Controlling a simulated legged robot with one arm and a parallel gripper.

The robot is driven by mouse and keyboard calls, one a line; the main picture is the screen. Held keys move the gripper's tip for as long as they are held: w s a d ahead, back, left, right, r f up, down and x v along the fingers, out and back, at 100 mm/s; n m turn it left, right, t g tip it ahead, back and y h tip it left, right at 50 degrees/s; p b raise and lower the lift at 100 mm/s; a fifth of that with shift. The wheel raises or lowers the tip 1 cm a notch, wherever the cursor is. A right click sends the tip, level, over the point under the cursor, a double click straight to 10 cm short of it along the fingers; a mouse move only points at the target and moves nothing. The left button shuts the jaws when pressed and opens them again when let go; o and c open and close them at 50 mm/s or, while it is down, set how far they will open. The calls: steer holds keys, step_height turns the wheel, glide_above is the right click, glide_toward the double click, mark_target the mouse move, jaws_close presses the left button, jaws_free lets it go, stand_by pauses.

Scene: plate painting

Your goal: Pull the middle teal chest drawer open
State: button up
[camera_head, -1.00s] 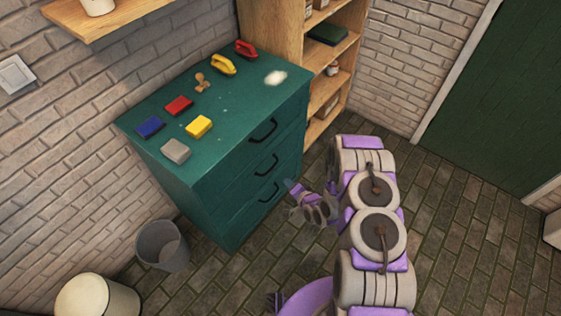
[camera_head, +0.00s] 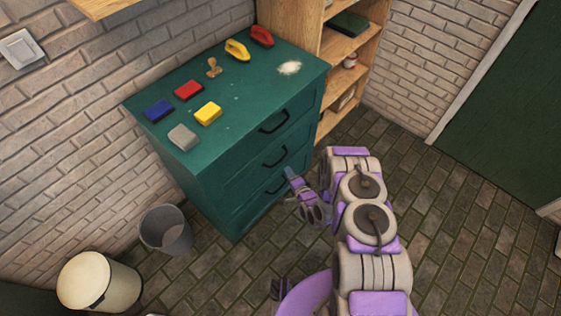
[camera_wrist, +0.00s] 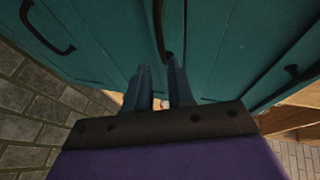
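The teal chest (camera_head: 225,165) stands against the brick wall with three drawers, each with a black handle. The middle drawer (camera_head: 252,170) is closed flush with the front. Its handle (camera_head: 274,158) shows in the head view, and also in the wrist view (camera_wrist: 160,25), straight beyond the fingers. My gripper (camera_head: 289,173) is in front of the chest, its tips close to the right end of the middle handle. In the wrist view my gripper (camera_wrist: 159,75) has a clear gap between two dark fingers. Nothing is seen between them; I cannot tell whether a tip touches the handle.
A wooden shelf (camera_head: 318,40) adjoins the chest on the right. A grey bucket (camera_head: 166,232) and a cream bin (camera_head: 98,280) stand at left. Open brick floor lies to the right.

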mark_target(281, 159)
steer(key=b+x, duration=0.2)
steer(key=x, duration=0.7)
steer(key=shift+w+a, duration=0.1)
steer(key=shift+w, duration=0.2)
jaws_close()
steer(key=shift+f, duration=0.1)
